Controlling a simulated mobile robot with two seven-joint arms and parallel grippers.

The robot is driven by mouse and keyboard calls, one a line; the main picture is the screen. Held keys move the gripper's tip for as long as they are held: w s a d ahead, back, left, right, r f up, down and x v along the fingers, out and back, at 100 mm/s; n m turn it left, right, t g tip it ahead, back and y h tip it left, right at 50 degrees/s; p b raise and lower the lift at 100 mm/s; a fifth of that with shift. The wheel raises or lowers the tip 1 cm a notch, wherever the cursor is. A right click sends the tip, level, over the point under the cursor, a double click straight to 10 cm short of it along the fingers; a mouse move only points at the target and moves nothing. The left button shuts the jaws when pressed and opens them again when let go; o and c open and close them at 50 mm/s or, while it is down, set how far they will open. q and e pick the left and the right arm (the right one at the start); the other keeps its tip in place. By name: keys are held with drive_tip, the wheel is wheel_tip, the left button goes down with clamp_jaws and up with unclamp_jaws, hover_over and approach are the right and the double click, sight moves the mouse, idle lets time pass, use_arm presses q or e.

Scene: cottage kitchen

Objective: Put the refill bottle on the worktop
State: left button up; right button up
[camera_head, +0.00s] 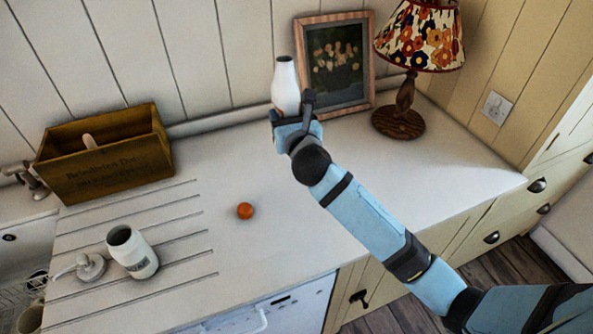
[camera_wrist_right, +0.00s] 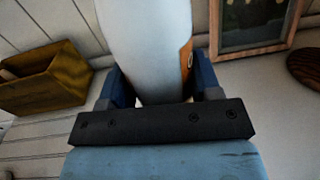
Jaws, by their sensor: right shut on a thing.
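The white refill bottle (camera_head: 286,82) is upright towards the back of the worktop (camera_head: 225,165), left of the framed picture. My right gripper (camera_head: 294,110) is shut on the bottle's lower part. In the right wrist view the bottle (camera_wrist_right: 146,45) stands between the two blue fingers (camera_wrist_right: 158,88), with an orange label at its right side. The bottle's base is hidden by the gripper, so I cannot tell whether it touches the worktop. My left gripper is not in view.
A wooden box (camera_head: 105,160) stands at the back left. An open jar (camera_head: 133,252) and a pump top (camera_head: 87,267) are on the grooved drainer. A small orange ball-like thing (camera_head: 245,211) lies mid-worktop. A lamp (camera_head: 399,115) and picture (camera_head: 337,62) stand behind. The right worktop is clear.

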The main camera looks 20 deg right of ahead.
drive_tip(key=shift+f+b, duration=1.85)
drive_tip(key=shift+f, duration=6.95)
drive_tip(key=shift+f, duration=0.2)
drive_tip(key=o, duration=1.1)
drive_tip(key=shift+r, duration=0.1)
